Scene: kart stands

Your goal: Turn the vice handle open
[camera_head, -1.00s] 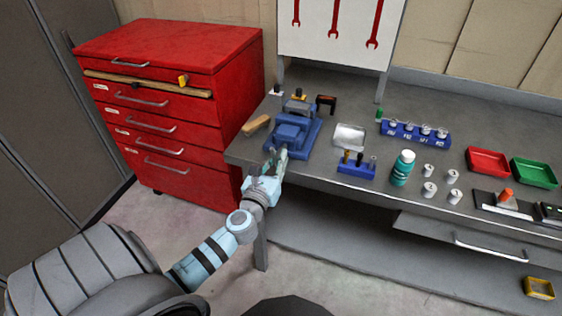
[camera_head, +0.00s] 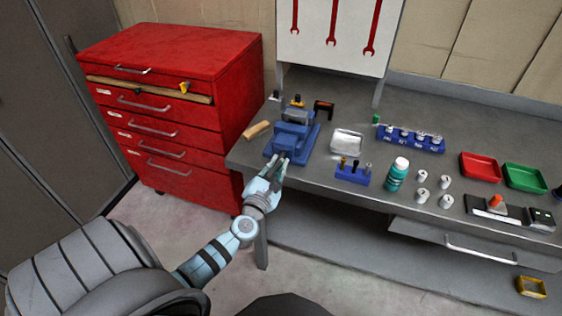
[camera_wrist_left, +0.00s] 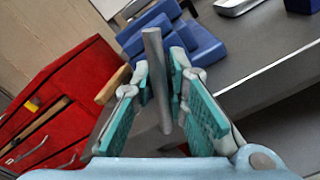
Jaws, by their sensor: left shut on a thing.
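The blue vice (camera_head: 291,137) stands on the near left part of the grey workbench. In the left wrist view the vice (camera_wrist_left: 200,42) fills the upper middle. Its handle, a plain grey bar (camera_wrist_left: 153,48), stands between the teal-padded fingers of my left gripper (camera_wrist_left: 160,82). My left gripper (camera_head: 281,161) is at the front of the vice, shut on the handle. The handle is too small and hidden to make out in the head view. My right gripper is not in view.
A wooden-handled tool (camera_head: 257,130) lies left of the vice. A blue holder (camera_head: 352,175), a silver tray (camera_head: 346,142) and a green bottle (camera_head: 397,174) stand to the right. A red drawer cabinet (camera_head: 172,60) is at the left, near the bench (camera_head: 315,193).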

